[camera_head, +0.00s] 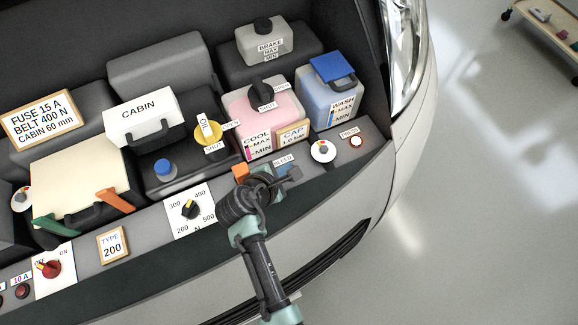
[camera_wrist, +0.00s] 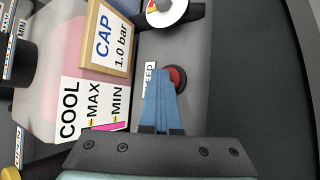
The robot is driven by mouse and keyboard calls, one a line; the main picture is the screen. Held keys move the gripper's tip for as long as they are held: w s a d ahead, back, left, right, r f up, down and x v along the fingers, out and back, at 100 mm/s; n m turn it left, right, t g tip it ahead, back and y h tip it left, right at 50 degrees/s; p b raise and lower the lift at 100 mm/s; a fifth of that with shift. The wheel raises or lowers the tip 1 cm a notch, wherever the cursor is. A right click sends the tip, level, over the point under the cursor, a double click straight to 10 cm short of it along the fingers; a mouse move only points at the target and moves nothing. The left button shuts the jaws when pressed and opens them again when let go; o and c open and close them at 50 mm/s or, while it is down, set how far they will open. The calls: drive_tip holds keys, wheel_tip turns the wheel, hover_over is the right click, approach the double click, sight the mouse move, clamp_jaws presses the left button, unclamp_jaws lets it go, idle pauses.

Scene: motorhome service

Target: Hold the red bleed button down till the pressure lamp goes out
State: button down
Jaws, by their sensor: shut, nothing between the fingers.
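The red bleed button (camera_wrist: 178,78) shows in the wrist view, a red disc in a dark ring beside the partly covered BLEED label. In the head view my gripper hides it, and the BLEED label (camera_head: 283,160) shows just behind. My gripper (camera_wrist: 162,78) is shut and empty, its blue fingertips at the button's left edge in the wrist view. It also shows in the head view (camera_head: 289,174). I cannot tell whether the tips touch the button. The pressure lamp (camera_head: 356,141) at the panel's right end, under the PRESS label, has a bright pale centre and looks lit.
A round gauge (camera_head: 323,151) stands between button and lamp. Behind are the pink coolant tank (camera_head: 275,105), the CAP 1.0 bar sign (camera_head: 292,134) and the blue wash tank (camera_head: 330,100). A torque dial (camera_head: 190,209) is to the left. The bumper curves away in front.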

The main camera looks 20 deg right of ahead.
idle(0.7)
drive_tip(key=shift+r+p, duration=0.85)
drive_tip(key=shift+p, duration=0.2)
wheel_tip(320, 180, up, 5)
drive_tip(key=p, duration=0.5)
drive_tip(key=shift+r, duration=0.1)
